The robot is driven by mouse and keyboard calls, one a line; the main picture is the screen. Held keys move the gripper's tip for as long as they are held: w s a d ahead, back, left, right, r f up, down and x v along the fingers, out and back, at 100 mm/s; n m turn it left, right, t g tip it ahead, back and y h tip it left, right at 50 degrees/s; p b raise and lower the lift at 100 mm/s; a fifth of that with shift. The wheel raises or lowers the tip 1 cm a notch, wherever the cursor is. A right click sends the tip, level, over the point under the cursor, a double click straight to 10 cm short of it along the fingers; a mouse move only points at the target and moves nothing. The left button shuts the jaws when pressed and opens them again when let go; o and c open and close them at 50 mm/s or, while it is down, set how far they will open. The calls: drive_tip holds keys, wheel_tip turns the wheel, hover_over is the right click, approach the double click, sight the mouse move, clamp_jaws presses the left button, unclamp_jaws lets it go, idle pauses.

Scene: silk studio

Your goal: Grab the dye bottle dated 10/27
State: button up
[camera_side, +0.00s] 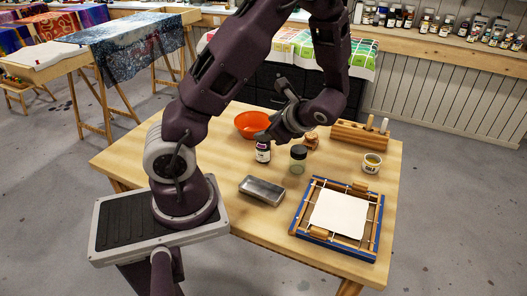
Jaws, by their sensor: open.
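A dark bottle (263,151) with a pale label stands upright on the wooden table, just below my gripper. The label is too small to read, so I cannot tell its date. A clear glass jar (298,160) with a dark lid stands to its right. My gripper (266,134) is open, tilted down to the left, and its fingertips are near the top of the dark bottle. I cannot tell whether they touch it. The bottle's top is partly hidden by the gripper.
An orange bowl (246,122) stands behind the bottle. A metal tin (262,190) and a blue-edged frame with white cloth (339,214) lie in front. A wooden holder (352,137), a small brown item (311,141) and a small pot (371,163) stand to the right.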

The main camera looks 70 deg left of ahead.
sight(263, 147)
drive_tip(key=a+f+m+y, duration=0.1)
drive_tip(key=a+f+m, duration=0.1)
drive_tip(key=a+f, duration=0.1)
drive_tip(key=w+a+f+m+t+y, duration=0.1)
drive_tip(key=a+f+m, duration=0.2)
drive_tip(key=a+f, duration=0.1)
drive_tip(key=w+a+f+m+y, duration=0.1)
drive_tip(key=a+f+m, duration=0.1)
drive_tip(key=a+f, duration=0.2)
drive_tip(key=shift+a+f, duration=0.2)
drive_tip(key=shift+a, duration=0.8)
drive_tip(key=shift+d, duration=0.1)
clamp_jaws()
